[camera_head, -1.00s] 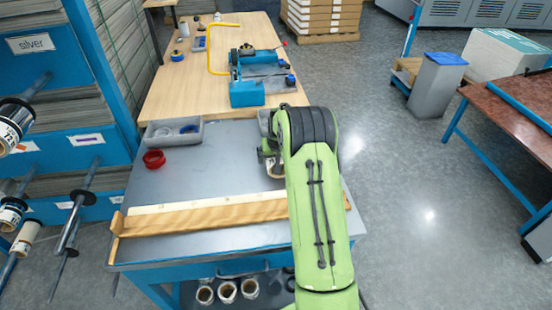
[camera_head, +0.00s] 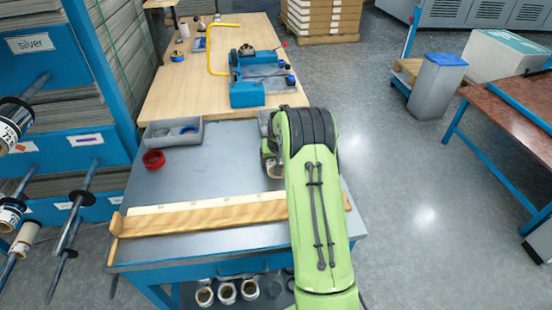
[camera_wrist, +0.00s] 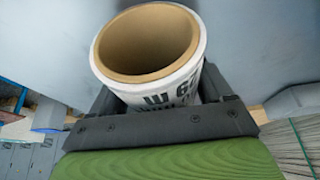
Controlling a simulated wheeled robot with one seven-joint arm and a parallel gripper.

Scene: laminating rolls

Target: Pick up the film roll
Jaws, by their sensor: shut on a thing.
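The film roll (camera_wrist: 188,92) is a white roll with black print and a brown cardboard core, seen large in the wrist view. My gripper (camera_wrist: 160,105) is shut on it, with dark jaw parts on both sides of the roll. The roll's open core end faces the camera. In the head view a small part of the roll (camera_head: 273,168) shows at the left edge of my green arm, over the grey table. My arm hides most of the roll and gripper there. I cannot tell whether the roll touches the table.
The grey table (camera_head: 225,170) carries a wooden rail (camera_head: 205,217), a red tape ring (camera_head: 153,159) and a grey bin (camera_head: 172,133). A blue machine (camera_head: 247,93) stands on the wooden table behind. Rolls on rods (camera_head: 14,125) jut from the left shelf.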

